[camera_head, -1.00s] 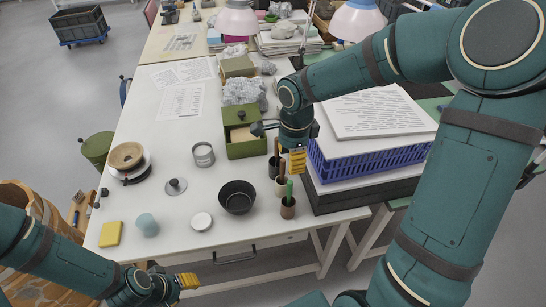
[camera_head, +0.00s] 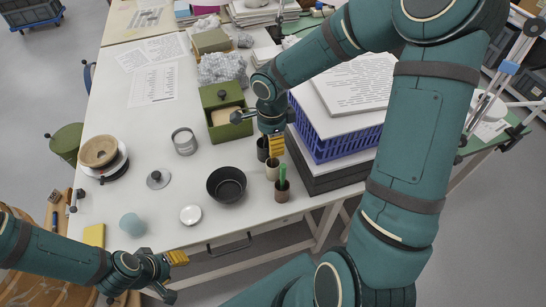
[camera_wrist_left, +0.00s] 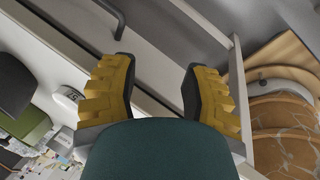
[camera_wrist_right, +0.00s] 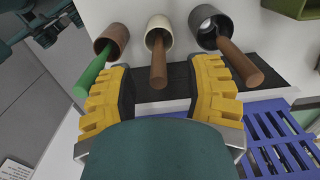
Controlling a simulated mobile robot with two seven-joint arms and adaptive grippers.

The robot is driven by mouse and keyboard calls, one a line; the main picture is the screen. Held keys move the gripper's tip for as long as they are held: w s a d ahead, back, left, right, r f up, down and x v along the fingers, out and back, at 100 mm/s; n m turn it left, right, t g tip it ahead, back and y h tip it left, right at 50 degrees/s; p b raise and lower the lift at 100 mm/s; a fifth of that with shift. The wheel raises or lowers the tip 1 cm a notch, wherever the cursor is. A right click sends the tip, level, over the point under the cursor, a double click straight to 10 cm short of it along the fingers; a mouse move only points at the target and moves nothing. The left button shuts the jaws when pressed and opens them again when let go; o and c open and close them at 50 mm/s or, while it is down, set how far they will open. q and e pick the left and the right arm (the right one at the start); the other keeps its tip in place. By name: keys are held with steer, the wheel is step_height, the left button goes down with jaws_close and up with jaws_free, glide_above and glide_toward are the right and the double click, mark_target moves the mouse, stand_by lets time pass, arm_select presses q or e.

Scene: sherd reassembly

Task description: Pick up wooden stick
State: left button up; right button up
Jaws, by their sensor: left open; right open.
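Three small cups stand in a row on the white table. The brown cup (camera_wrist_right: 111,39) holds a green stick (camera_wrist_right: 94,75). The cream cup (camera_wrist_right: 160,30) holds a brown wooden stick (camera_wrist_right: 158,62), and the dark grey cup (camera_wrist_right: 209,26) holds another (camera_wrist_right: 241,62). My right gripper (camera_head: 277,145) is above the cups, open and empty. In the right wrist view, the cream cup's stick appears between its fingers (camera_wrist_right: 160,95); I cannot tell the gap in depth. My left gripper (camera_head: 177,258) is open and empty near the table's front edge; its fingers (camera_wrist_left: 157,85) are apart.
A blue basket (camera_head: 340,142) with papers on top stands right of the cups. A green box (camera_head: 228,130) is behind them. A black bowl (camera_head: 226,185), white lid (camera_head: 190,214), grey tin (camera_head: 184,141) and yellow block (camera_head: 94,235) are to the left. A drawer handle (camera_head: 229,245) juts from the front.

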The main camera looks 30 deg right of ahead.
mark_target(273, 160)
step_height(273, 160, down, 5)
steer(key=shift+s+d+f+b, duration=0.1)
steer(key=shift+d+b, duration=0.05)
steer(key=shift+b, duration=0.45)
jaws_close()
